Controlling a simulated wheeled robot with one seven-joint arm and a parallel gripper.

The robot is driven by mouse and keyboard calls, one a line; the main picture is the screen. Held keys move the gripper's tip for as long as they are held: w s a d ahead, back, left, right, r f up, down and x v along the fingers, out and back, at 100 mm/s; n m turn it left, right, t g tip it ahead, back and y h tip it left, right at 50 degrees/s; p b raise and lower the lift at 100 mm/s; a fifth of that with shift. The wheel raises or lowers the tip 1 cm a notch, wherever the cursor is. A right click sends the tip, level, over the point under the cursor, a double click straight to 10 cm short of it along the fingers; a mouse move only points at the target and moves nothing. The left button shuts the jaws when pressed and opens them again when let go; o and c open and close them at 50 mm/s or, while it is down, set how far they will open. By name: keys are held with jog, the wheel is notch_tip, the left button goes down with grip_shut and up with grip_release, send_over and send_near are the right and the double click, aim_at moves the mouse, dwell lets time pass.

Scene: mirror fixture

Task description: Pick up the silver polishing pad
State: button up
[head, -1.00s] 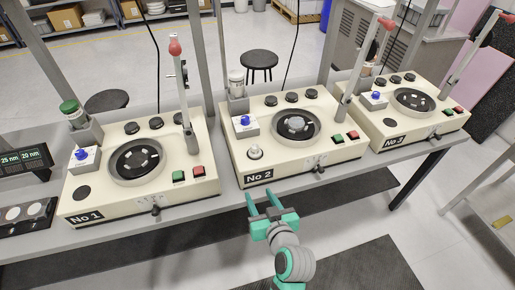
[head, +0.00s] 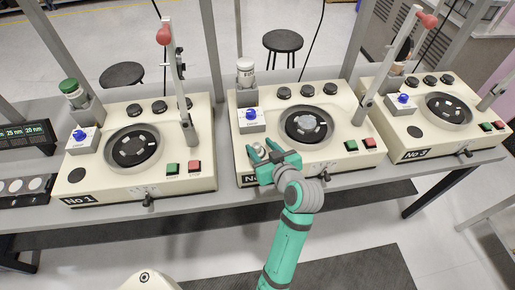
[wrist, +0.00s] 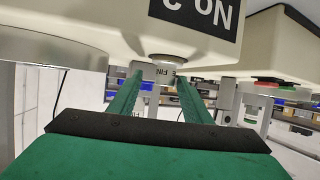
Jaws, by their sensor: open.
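The silver polishing pad, a small round silvery piece with a knob (head: 258,150), sits on the front left corner of the cream No 2 machine (head: 336,172). My gripper (head: 265,153) is open at that corner, its teal fingers reaching toward the pad and partly covering it. In the wrist view, which is upside down, a pale round piece (wrist: 172,59) against the machine top shows between the two fingers (wrist: 158,80). I see no clear grip on it. Lettering shows just below it, perhaps on the bottle behind.
No 2's round platter (head: 306,126) holds a grey disc. A labelled bottle (head: 246,74) and a blue-knobbed box (head: 251,119) stand behind the pad. Machines No 1 (head: 115,182) and No 3 (head: 450,136) flank it, with upright levers. Open floor lies in front of the bench.

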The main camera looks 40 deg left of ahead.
aim_at(255, 143)
jog(key=shift+s+a+x, duration=0.15)
jog(key=shift+x, duration=1.3)
jog(key=shift+s+a+x, duration=0.1)
jog(key=shift+s+x, duration=0.1)
jog(key=shift+x, duration=1.3)
jog(key=shift+r, duration=0.2)
grip_shut()
